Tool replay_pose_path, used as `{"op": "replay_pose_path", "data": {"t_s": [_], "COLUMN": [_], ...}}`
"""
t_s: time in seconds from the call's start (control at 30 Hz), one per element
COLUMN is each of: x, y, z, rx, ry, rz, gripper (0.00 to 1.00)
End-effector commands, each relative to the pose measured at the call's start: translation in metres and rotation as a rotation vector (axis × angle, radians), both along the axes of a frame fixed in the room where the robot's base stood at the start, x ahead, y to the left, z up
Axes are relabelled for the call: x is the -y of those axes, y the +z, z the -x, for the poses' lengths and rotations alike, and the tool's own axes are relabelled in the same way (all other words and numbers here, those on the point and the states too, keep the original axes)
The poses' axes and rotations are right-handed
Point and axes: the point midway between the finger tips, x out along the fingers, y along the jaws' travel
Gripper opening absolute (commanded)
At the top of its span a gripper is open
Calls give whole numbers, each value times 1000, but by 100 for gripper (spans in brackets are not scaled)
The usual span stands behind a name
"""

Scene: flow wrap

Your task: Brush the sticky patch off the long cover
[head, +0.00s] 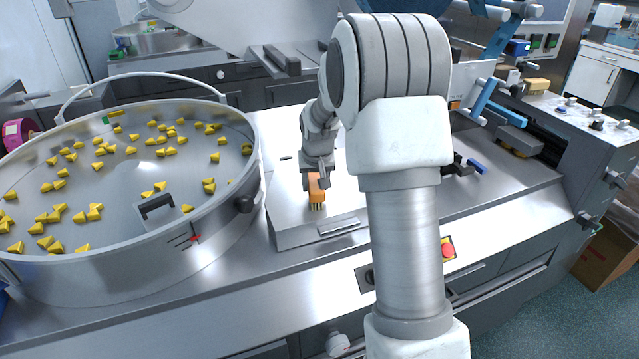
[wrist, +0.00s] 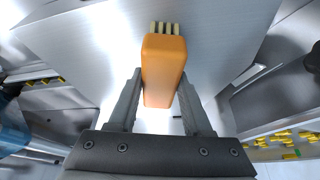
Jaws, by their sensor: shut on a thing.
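My gripper (head: 317,176) is shut on an orange brush (head: 316,189) and holds it over the long cover (head: 287,213), a flat metal lid with a handle at its front. In the wrist view the brush (wrist: 163,68) sits between the two dark fingers (wrist: 160,98), its pale bristles pointing away from the palm. The bristles are at or just above the cover's surface; I cannot tell whether they touch. No sticky patch can be made out on the visible part of the cover (wrist: 90,50). My arm hides the cover's right part in the head view.
A large round metal bowl (head: 150,270) with several yellow pieces stands left of the cover, its rim close by. Machine parts and a blue-handled item (head: 477,166) are on the right. A red button (head: 447,250) is on the front panel.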

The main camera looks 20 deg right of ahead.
Motion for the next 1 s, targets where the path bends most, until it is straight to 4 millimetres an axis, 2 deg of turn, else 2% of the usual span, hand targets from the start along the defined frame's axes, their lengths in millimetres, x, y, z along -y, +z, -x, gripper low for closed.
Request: {"op": "replay_pose_path", "data": {"t_s": [0.33, 0.7, 1.0], "x": [0, 32, 41], "y": [-1, 2, 2], "z": [-17, -16, -17], "rx": [-3, -2, -2], "ry": [1, -2, 0], "rz": [-3, -3, -1], "gripper": [0, 0, 0]}}
